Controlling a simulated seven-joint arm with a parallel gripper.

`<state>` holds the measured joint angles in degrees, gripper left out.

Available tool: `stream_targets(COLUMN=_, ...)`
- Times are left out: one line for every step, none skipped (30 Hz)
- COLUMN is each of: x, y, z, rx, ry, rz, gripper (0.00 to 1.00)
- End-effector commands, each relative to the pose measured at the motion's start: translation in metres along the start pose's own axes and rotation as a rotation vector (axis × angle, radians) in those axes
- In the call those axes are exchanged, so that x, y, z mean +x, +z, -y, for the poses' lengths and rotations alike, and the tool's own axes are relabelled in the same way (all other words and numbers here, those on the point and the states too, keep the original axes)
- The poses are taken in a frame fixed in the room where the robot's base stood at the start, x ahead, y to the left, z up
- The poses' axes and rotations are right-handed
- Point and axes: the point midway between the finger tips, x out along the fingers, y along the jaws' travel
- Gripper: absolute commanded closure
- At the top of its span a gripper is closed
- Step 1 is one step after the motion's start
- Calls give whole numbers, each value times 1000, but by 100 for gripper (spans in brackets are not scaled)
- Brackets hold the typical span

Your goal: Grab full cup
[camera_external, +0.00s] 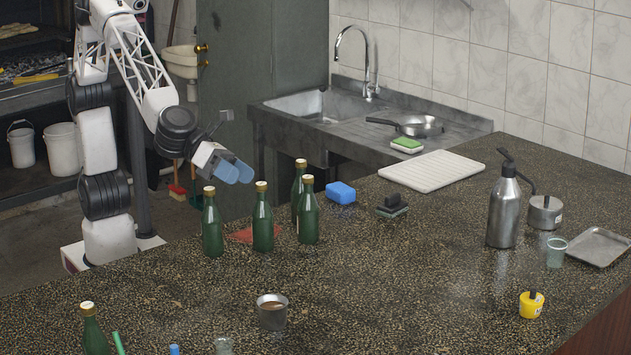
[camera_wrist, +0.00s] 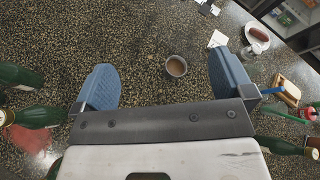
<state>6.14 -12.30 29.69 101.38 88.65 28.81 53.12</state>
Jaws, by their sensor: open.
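A metal cup (camera_external: 272,311) with brown liquid in it stands upright on the speckled counter, near the front in the external view. In the wrist view the cup (camera_wrist: 176,66) sits between and beyond my two blue fingers. My gripper (camera_external: 236,170) is open and empty, high above the counter's far left part, well apart from the cup. It also shows in the wrist view (camera_wrist: 162,88). Another cup, clear and empty-looking (camera_external: 556,251), stands at the right of the counter.
Several green bottles (camera_external: 262,222) stand between my gripper and the cup. Another bottle (camera_external: 94,332) is at front left. A blue sponge (camera_external: 341,192), steel flask (camera_external: 503,212), yellow pot (camera_external: 531,304) and metal tray (camera_external: 598,247) are farther right. The counter right of the cup is clear.

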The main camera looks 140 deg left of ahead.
Motion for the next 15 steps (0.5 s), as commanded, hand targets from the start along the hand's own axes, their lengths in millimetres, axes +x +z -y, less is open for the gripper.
stream_targets(x=9, y=-4, z=8, rx=53, ry=-19, rz=1, gripper=1)
stream_targets(x=13, y=-7, z=13, rx=85, ry=-30, rz=3, gripper=1)
stream_targets(x=19, y=-9, z=18, rx=124, ry=-43, rz=5, gripper=1)
stream_targets(x=23, y=-11, z=22, rx=152, ry=-53, rz=6, gripper=1)
stream_targets(x=26, y=-14, z=26, rx=179, ry=-63, rz=7, gripper=1)
stream_targets(x=31, y=-16, z=30, rx=213, ry=-74, rz=9, gripper=1)
stream_targets(x=34, y=-18, z=34, rx=236, ry=-82, rz=10, gripper=1)
stream_targets(x=37, y=-20, z=37, rx=259, ry=-90, rz=12, gripper=1)
stream_targets(x=40, y=-23, z=41, rx=287, ry=-99, rz=12, gripper=1)
stream_targets(x=43, y=-25, z=44, rx=308, ry=-107, rz=13, gripper=1)
stream_targets(x=46, y=-27, z=46, rx=328, ry=-113, rz=14, gripper=1)
stream_targets(x=49, y=-29, z=49, rx=350, ry=-121, rz=15, gripper=1)
stream_targets(x=51, y=-31, z=52, rx=369, ry=-127, rz=17, gripper=1)
stream_targets(x=53, y=-32, z=54, rx=384, ry=-132, rz=17, gripper=1)
stream_targets(x=56, y=-34, z=56, rx=406, ry=-139, rz=18, gripper=1)
